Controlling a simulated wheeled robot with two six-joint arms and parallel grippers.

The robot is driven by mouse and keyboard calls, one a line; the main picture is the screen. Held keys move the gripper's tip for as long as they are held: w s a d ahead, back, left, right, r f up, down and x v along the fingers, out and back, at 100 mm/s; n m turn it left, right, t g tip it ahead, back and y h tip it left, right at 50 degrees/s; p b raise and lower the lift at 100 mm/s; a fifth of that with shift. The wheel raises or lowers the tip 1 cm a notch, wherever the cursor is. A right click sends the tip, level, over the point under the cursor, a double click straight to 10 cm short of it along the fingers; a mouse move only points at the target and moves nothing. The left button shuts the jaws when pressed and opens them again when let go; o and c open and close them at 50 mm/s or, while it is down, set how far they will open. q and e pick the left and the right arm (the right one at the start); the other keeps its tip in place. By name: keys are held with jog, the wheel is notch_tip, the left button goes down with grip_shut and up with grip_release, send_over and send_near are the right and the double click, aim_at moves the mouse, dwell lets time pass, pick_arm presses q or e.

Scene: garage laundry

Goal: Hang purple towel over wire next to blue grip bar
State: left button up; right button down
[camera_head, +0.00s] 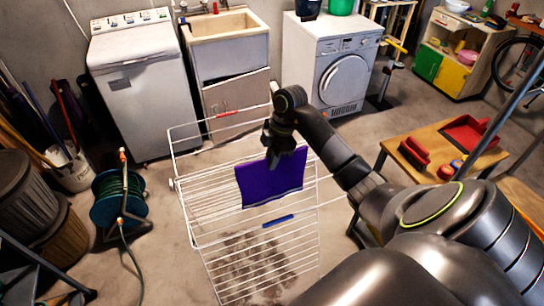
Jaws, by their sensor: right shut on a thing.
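The purple towel (268,183) hangs from my right gripper (276,158), which is shut on its upper edge. The towel is in front of the white wire drying rack (195,215), over its right part. I cannot tell whether the towel touches a wire. A blue grip bar (278,221) sits on a wire just below the towel's lower edge. A red grip bar (227,113) is on the rack's far upper wire. My left gripper is not in view.
A wooden table (436,140) with red trays (470,134) stands right of the rack. A white washer (140,85), a sink (222,24) and a dryer (335,65) line the back. A hose reel (115,195) stands left of the rack.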

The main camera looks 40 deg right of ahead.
jog(key=f, duration=0.1)
jog(key=b, duration=0.4)
send_over(272, 195)
jog(key=shift+f, duration=2.4)
jog(key=shift+w+d+f+b, duration=0.15)
jog(key=shift+f+b, duration=1.7)
jog(key=shift+f, duration=1.05)
jog(key=shift+w+d+f+b, duration=0.15)
jog(key=shift+f+b, duration=1.7)
jog(key=shift+f, duration=1)
jog(key=shift+a, duration=0.1)
jog(key=c, duration=1.4)
grip_release()
jog(key=shift+o, duration=0.2)
